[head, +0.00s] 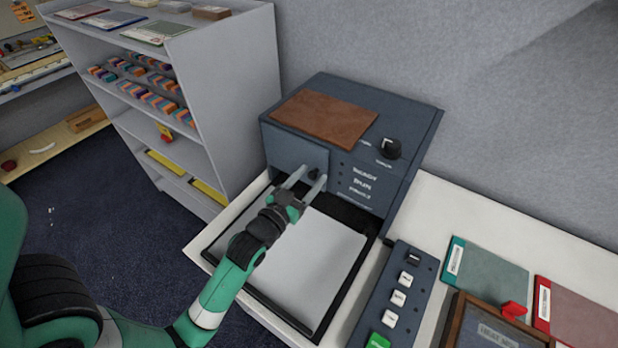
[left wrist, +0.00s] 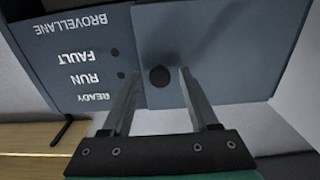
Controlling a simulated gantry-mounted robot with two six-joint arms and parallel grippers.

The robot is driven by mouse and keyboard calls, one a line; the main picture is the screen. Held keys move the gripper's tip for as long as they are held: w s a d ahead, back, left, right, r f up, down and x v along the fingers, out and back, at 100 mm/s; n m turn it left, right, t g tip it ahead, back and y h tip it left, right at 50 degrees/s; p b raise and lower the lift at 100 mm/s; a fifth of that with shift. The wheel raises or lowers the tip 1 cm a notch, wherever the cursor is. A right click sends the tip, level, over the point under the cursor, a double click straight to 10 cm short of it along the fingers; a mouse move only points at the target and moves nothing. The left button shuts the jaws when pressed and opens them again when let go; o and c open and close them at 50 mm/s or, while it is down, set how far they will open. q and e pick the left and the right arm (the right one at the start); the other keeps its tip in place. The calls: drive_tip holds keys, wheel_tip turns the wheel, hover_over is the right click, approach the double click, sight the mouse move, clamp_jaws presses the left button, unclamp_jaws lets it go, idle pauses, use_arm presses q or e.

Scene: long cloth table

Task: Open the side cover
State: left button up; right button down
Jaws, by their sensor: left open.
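The machine (head: 420,150) is a dark blue-grey box on the white table. The side cover (head: 285,146) is a flat panel at the left of its front and looks shut. It also fills much of the left wrist view (left wrist: 225,40). A small dark round knob (left wrist: 159,76) sits near the cover's edge, beside the READY, RUN and FAULT lettering. My left gripper (head: 307,180) is open at the cover, with its two fingers on either side of the knob. I cannot tell whether they touch it. My right gripper is out of view.
A tray with white paper (head: 310,262) lies below my left gripper. A button panel (head: 397,300) and green and red folders (head: 485,270) lie to the right. A grey shelf (head: 228,90) stands close to the machine's left. A brown pad (head: 325,118) lies on the machine.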

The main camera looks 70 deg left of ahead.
use_arm(q)
clamp_jaws()
idle(1.4)
